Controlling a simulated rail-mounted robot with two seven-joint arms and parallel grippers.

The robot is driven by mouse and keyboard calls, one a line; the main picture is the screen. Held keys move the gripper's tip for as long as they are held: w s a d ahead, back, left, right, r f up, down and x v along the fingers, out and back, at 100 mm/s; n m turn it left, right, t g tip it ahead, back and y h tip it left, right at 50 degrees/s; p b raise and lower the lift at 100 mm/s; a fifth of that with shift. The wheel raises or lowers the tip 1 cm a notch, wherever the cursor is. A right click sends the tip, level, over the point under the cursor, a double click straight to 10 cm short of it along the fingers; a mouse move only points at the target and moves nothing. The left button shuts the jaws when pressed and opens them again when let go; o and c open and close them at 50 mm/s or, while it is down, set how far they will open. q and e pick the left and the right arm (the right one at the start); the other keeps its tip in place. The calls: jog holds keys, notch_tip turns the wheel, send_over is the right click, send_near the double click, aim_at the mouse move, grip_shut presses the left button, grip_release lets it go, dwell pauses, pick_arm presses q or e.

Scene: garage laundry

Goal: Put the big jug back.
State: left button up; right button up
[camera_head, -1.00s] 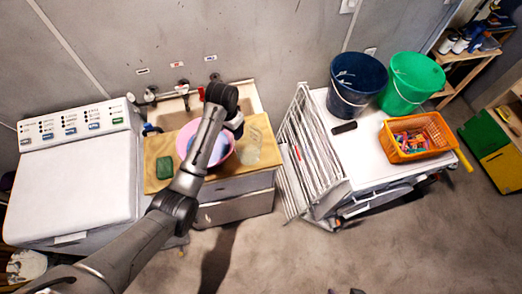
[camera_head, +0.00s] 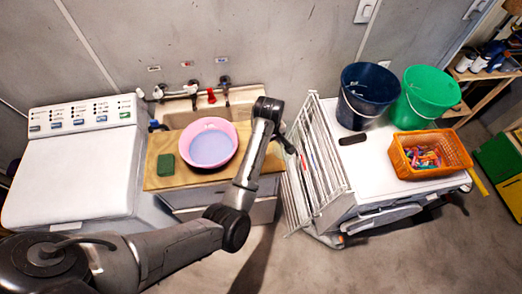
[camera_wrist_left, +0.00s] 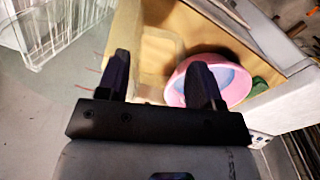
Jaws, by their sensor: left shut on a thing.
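My left gripper (camera_head: 288,145) is over the gap between the wooden board and the drying rack. In the left wrist view its two fingers (camera_wrist_left: 159,85) are apart, with a pale see-through shape (camera_wrist_left: 157,62) between them. This looks like the big jug, gripped; its outline is faint. In the head view I cannot make out the jug, and my arm covers the right part of the board. My right gripper is not in view.
A pink basin (camera_head: 209,145) of bluish water and a green sponge (camera_head: 166,164) are on the wooden board (camera_head: 158,183) over the sink. The white rack (camera_head: 312,165) is close on the right. Blue (camera_head: 364,97) and green (camera_head: 424,97) buckets and an orange basket (camera_head: 430,155) stand beyond it.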

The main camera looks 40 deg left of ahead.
pick_arm(q)
jog(key=shift+a+f+n, duration=0.1)
jog(key=shift+a+n, duration=0.05)
jog(key=shift+n, duration=0.35)
jog(key=s+a+f+p, duration=0.1)
jog(key=a+f, duration=0.9)
jog(key=a, duration=0.1)
jog(key=shift+a+f+p, duration=0.15)
jog(key=shift+f+p, duration=0.2)
jog(key=shift+f, duration=0.15)
jog(key=o, duration=1.5)
